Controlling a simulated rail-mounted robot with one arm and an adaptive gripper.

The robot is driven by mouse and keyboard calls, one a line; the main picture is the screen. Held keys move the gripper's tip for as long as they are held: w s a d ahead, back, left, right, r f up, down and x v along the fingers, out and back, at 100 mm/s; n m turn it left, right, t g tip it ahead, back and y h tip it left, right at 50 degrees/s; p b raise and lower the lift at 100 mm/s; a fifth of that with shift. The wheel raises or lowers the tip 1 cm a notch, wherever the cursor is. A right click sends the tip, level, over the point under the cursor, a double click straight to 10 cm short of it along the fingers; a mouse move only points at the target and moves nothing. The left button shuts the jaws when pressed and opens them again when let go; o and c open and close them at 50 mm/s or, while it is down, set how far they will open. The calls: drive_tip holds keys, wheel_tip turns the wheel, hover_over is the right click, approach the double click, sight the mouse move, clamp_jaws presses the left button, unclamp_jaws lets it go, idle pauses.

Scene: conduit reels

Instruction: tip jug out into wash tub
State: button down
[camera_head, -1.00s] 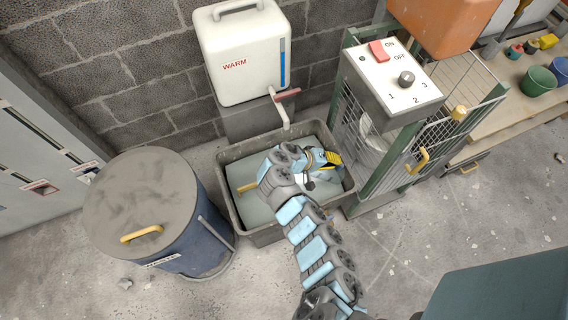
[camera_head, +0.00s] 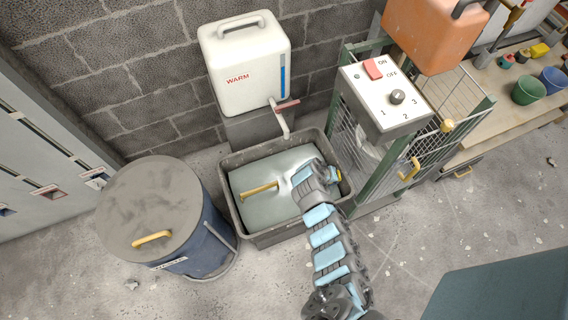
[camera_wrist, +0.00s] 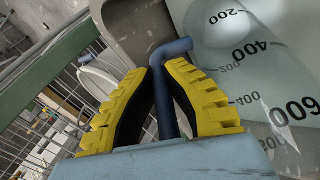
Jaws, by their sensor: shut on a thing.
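The grey wash tub (camera_head: 262,235) stands on the floor and holds pale greenish water. The jug (camera_wrist: 235,55) is clear, with dark graduation numbers and a blue-grey handle (camera_wrist: 166,95). In the wrist view my gripper (camera_wrist: 160,68) has its yellow fingers closed around this handle. The numbers look slanted, so the jug appears tilted. In the head view my gripper (camera_head: 335,177) is at the right side of the tub, mostly covered by my wrist. The jug cannot be made out there, and its contents cannot be told.
A white WARM tank (camera_head: 246,65) with a tap (camera_head: 283,118) stands behind the tub. A yellow handle (camera_head: 259,190) lies in the tub. A blue lidded drum (camera_head: 185,240) is left, a caged machine (camera_head: 388,98) right. Floor in front is clear.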

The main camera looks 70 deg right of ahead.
drive_tip(key=shift+s+f+t+p, duration=0.65)
drive_tip(key=shift+f+t+p, duration=0.2)
drive_tip(key=shift+p, duration=0.25)
drive_tip(key=shift+s+r+t+y+p, duration=0.3)
drive_tip(key=shift+r+t+p, duration=0.1)
drive_tip(key=shift+p, duration=0.85)
drive_tip(key=shift+s+d+r+m+t+y+b, duration=0.1)
drive_tip(key=shift+s+r+m+t+b, duration=0.1)
drive_tip(key=shift+t+b, duration=0.35)
drive_tip(key=shift+s+d+r+m+t+y+b, duration=0.15)
drive_tip(key=shift+s+t+b, duration=0.1)
drive_tip(key=shift+t, duration=0.5)
drive_tip(key=shift+s+a+r+m+t+y+b, duration=0.1)
drive_tip(key=shift+s+m+t+b, duration=0.2)
drive_tip(key=shift+t, duration=0.35)
drive_tip(key=shift+w+r+t+b, duration=0.1)
drive_tip(key=shift+r+t+b, duration=0.05)
drive_tip(key=shift+t+b, duration=0.2)
drive_tip(key=shift+r, duration=0.1)
